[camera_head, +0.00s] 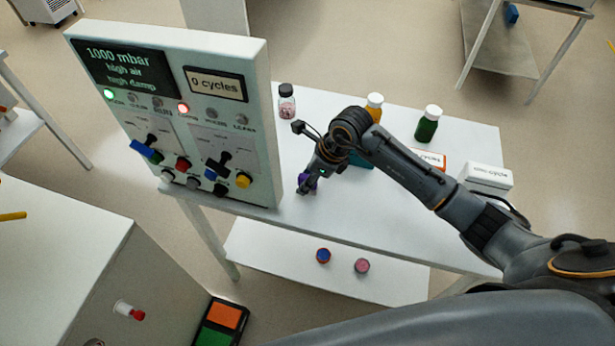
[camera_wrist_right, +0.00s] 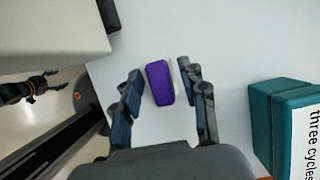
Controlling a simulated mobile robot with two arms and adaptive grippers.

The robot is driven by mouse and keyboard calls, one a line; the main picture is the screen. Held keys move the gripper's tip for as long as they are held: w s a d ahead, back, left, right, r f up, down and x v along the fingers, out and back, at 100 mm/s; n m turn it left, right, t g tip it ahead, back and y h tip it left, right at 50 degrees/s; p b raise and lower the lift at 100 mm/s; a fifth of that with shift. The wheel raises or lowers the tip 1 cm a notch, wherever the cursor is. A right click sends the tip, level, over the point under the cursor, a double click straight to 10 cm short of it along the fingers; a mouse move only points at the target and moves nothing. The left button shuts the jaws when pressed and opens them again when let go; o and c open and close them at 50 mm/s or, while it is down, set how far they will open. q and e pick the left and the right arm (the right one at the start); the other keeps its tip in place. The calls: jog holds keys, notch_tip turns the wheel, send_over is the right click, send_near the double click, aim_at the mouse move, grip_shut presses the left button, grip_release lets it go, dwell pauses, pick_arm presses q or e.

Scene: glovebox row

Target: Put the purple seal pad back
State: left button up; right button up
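The purple seal pad (camera_wrist_right: 159,82) lies on the white table top in the right wrist view. My right gripper (camera_wrist_right: 160,76) is open, with one finger on each side of the pad and a small gap showing on both sides. In the head view the right gripper (camera_head: 305,187) points down at the table beside the control panel, and a bit of the purple pad (camera_head: 310,179) shows among the fingers. A dark gripper, apparently my left one (camera_wrist_right: 48,84), shows small at the left of the wrist view; its finger state is unclear.
The control panel (camera_head: 190,110) stands left of my right gripper. A teal box (camera_wrist_right: 262,118) labelled "three cycles" is to the right.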

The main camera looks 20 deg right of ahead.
jog(key=shift+r, duration=0.25)
jog(key=b+v, duration=0.2)
jog(key=v, duration=1)
jog(key=shift+f, duration=0.1)
